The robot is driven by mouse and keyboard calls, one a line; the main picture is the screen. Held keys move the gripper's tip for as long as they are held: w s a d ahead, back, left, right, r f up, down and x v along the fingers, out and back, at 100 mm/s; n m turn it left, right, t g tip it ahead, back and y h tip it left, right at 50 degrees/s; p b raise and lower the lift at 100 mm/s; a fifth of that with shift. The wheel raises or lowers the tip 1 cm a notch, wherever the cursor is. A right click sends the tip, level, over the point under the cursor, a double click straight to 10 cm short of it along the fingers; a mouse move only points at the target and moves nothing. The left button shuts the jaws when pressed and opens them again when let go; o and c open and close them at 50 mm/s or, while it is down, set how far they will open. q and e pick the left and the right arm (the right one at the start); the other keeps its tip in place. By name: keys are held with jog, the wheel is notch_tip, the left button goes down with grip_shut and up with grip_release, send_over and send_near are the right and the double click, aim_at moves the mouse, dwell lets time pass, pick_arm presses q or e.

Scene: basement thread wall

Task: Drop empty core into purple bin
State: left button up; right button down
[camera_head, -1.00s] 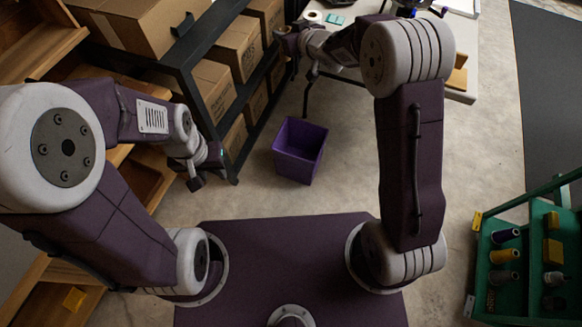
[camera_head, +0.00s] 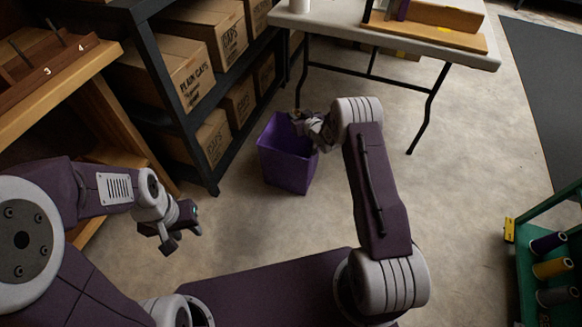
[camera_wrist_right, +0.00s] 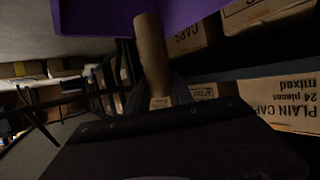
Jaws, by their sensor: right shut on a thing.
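The purple bin (camera_head: 288,165) stands on the floor beside the black shelf, and its wall also fills the top of the right wrist view (camera_wrist_right: 205,12). My right gripper (camera_head: 300,122) is at the bin's upper rim in the head view. It is shut on the empty core (camera_wrist_right: 152,50), a brown cardboard tube that points up past the fingers in the right wrist view, close to the bin wall. The core is too small to make out clearly in the head view. My left gripper (camera_head: 182,238) is empty, its fingers apart, left of the bin and well away from it.
A black shelf (camera_head: 180,95) with cardboard boxes (camera_head: 185,75) stands left of the bin. A folding table (camera_head: 400,45) is behind it. A green rack with thread spools (camera_head: 553,267) is at the right. The floor right of the bin is clear.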

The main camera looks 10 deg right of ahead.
notch_tip(320, 180, down, 6)
jog(key=b, duration=0.5)
jog(key=c, duration=1)
grip_release()
